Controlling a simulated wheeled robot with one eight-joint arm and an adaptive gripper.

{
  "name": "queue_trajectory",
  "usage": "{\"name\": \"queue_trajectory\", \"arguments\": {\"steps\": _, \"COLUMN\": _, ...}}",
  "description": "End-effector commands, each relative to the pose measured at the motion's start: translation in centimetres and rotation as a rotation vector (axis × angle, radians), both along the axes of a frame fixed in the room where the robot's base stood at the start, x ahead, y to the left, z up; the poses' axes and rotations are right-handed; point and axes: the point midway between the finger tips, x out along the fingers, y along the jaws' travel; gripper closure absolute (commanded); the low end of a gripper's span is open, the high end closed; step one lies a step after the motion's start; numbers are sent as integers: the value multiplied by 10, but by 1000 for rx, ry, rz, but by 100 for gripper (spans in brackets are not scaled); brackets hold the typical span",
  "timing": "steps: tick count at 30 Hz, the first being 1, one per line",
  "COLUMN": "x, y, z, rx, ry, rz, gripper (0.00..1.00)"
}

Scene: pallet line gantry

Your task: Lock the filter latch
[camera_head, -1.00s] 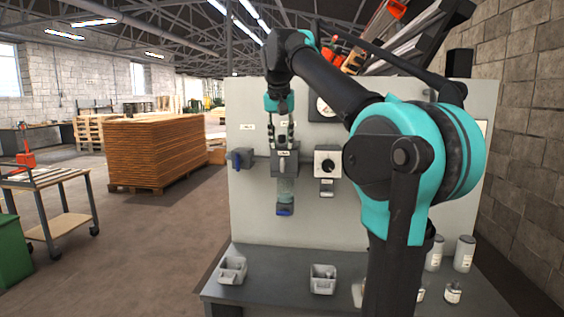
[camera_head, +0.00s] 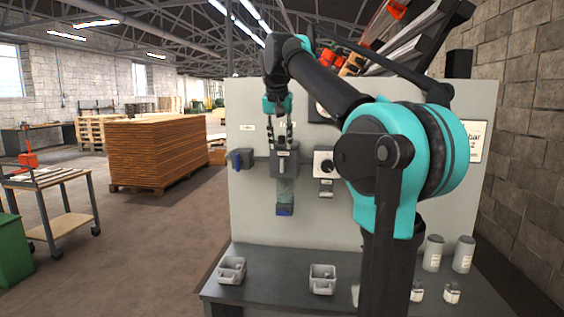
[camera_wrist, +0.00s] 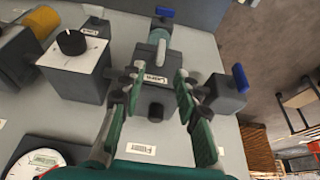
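The filter unit (camera_head: 284,163) is a grey block on the upright panel, with a clear bowl (camera_head: 285,190) and a blue piece (camera_head: 284,210) below it. In the wrist view the filter block (camera_wrist: 158,58) appears upside down, with its bowl towards the top. A small label and a dark protruding part (camera_wrist: 155,110) show on it; I cannot tell whether the latch is locked. My gripper (camera_wrist: 158,92) is open, its green-padded fingers apart on either side of the labelled front. In the head view my gripper (camera_head: 281,130) is just above the filter; contact cannot be told.
A knob unit (camera_head: 325,163) is close right of the filter, and a blue-handled valve (camera_head: 240,160) is close left. A round gauge (camera_wrist: 38,160) is on the panel. Grey bins (camera_head: 322,279) and several canisters (camera_head: 464,254) stand on the bench below.

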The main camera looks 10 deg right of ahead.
Motion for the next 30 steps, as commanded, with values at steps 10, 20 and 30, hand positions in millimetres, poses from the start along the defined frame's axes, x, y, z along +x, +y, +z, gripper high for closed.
{"name": "queue_trajectory", "arguments": {"steps": 10, "x": 22, "y": -7, "z": -57, "rx": 0, "ry": 0, "rz": 0, "gripper": 68}}
{"name": "queue_trajectory", "arguments": {"steps": 20, "x": 29, "y": -9, "z": -74, "rx": 0, "ry": 0, "rz": 0, "gripper": 68}}
{"name": "queue_trajectory", "arguments": {"steps": 30, "x": 29, "y": -9, "z": -74, "rx": 0, "ry": 0, "rz": 0, "gripper": 85}}
